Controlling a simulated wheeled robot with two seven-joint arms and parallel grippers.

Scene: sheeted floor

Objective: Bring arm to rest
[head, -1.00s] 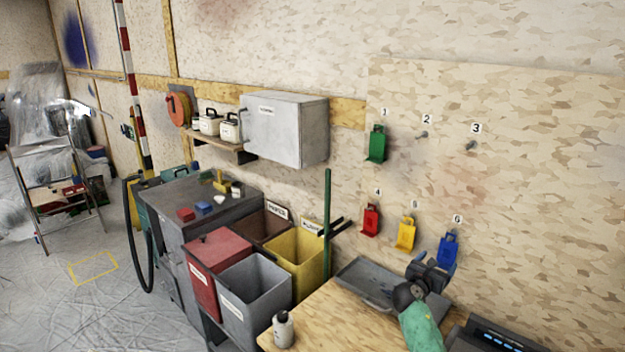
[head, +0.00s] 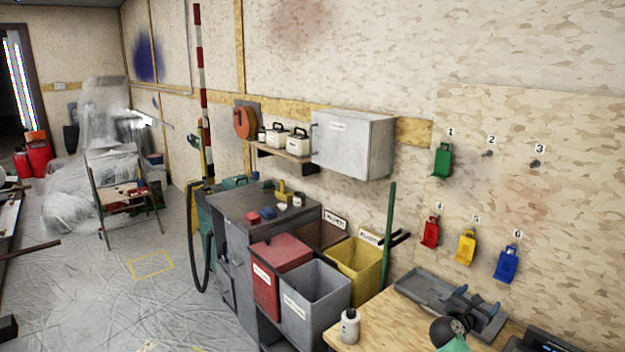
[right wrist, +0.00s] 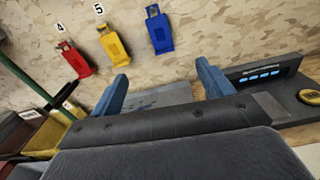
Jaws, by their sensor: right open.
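My right gripper (head: 480,303) is at the lower right of the head view, above the workbench and below the wall tags. In the right wrist view its two blue fingers (right wrist: 162,80) stand wide apart with nothing between them. The blue tag (head: 508,263) hangs on the wall under number 6, apart from the fingers; it also shows in the right wrist view (right wrist: 158,33). My left gripper is in neither view.
A grey tray (head: 422,287) and a white bottle (head: 349,327) are on the workbench (head: 385,330). Red (head: 430,232), yellow (head: 466,246) and green (head: 442,160) tags hang on the wall. Open bins (head: 315,295) stand left of the bench. Sheeted floor at left has free room.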

